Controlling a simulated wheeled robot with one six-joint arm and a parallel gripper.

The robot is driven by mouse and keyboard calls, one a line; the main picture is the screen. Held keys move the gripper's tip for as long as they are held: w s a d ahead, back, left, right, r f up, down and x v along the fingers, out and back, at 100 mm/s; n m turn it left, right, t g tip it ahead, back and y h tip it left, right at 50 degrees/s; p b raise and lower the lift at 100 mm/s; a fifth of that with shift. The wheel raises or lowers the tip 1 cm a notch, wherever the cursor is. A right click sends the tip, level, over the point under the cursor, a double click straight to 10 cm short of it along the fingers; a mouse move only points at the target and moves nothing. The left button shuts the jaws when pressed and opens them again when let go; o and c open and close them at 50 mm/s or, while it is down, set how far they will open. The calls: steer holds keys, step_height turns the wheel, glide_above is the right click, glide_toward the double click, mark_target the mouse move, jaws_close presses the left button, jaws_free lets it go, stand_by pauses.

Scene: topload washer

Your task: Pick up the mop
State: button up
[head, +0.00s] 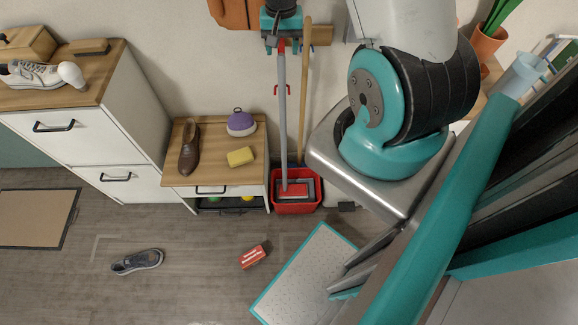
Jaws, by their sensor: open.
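The mop (282,120) stands nearly upright against the wall. It has a grey pole with a red tip, and its red and grey head (295,188) sits in or over a red bucket (296,207) on the floor. My gripper (282,47) is at the top edge of the head view, with its two fingers apart on either side of the mop's red top end. I cannot tell whether the fingers touch the pole. The upper part of my wrist is cut off by the frame.
A wooden pole (304,90) stands just right of the mop. A low cabinet (215,178) with a brown shoe (189,147), purple-topped object (241,122) and yellow sponge (240,157) is left of the bucket. A sneaker (137,262), red box (253,256) and pale mat (305,275) lie on the floor.

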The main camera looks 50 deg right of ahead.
mark_target(281, 54)
steer(key=shift+w+f+p, duration=0.15)
steer(key=shift+f+p, duration=1.15)
steer(key=shift+f, duration=1.25)
